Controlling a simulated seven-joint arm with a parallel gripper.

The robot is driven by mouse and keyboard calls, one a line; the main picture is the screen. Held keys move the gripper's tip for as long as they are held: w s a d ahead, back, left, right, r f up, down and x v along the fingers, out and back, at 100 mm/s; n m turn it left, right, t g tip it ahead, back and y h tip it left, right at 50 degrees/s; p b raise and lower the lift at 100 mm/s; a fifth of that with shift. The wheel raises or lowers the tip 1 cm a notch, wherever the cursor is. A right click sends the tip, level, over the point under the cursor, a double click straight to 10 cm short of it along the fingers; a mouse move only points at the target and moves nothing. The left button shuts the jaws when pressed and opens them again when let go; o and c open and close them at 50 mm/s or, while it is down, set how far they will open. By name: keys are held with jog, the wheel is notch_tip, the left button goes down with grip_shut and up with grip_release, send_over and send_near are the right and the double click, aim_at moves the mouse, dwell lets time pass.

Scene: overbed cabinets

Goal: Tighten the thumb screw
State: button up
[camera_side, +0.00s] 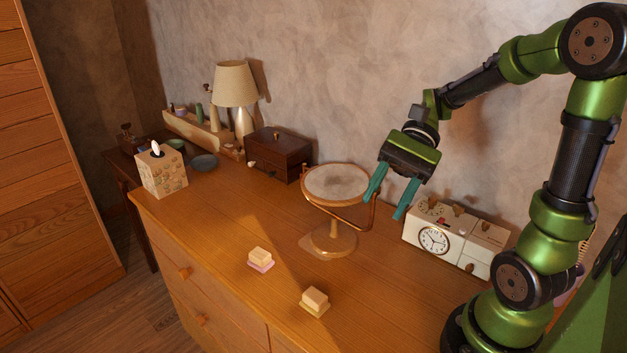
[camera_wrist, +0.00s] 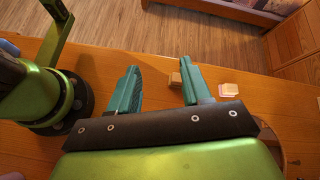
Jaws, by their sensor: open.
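A round tilting mirror (camera_side: 335,184) stands on a wooden pedestal on the dresser top, held in a copper-coloured yoke (camera_side: 372,214). A thumb screw cannot be made out clearly; the right side of the yoke lies close to my fingers in the side view. My gripper (camera_side: 388,197) is open, with two teal fingers apart and nothing between them. It hangs above the dresser, just right of the mirror. In the wrist view my gripper (camera_wrist: 159,85) points over the dresser top, and part of the mirror's rim (camera_wrist: 268,140) shows at the lower right, partly hidden by my gripper.
A white clock box (camera_side: 455,238) stands right of the mirror near the wall. Two small stacked blocks, one on a pink base (camera_side: 261,259) and one on a yellowish base (camera_side: 314,301), lie in front. A dark wooden box (camera_side: 279,154), lamp (camera_side: 235,90) and tissue box (camera_side: 162,170) stand left.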

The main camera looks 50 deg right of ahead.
jog(key=w+d+m+t+y, duration=0.1)
jog(key=d+m+y, duration=0.1)
jog(key=w+d+r+m+t+y, duration=0.1)
jog(key=w+d+m+t+y, duration=0.1)
jog(key=d, duration=0.1)
jog(key=w+d+r+m+t+y, duration=0.1)
jog(key=w+d+m+t, duration=0.1)
jog(key=m, duration=0.1)
jog(key=shift+w+d+r+y, duration=0.15)
jog(key=shift+w+d+y, duration=0.1)
jog(key=shift+y, duration=0.15)
jog(key=f, duration=0.2)
jog(key=a+f, duration=0.1)
jog(key=f, duration=0.3)
jog(key=shift+w+a+f, duration=0.15)
jog(key=shift+w+f, duration=0.25)
jog(key=shift+w+a+t, duration=0.2)
jog(key=shift+a+t, duration=0.1)
jog(key=shift+a, duration=0.25)
grip_shut()
jog(key=shift+m, duration=0.3)
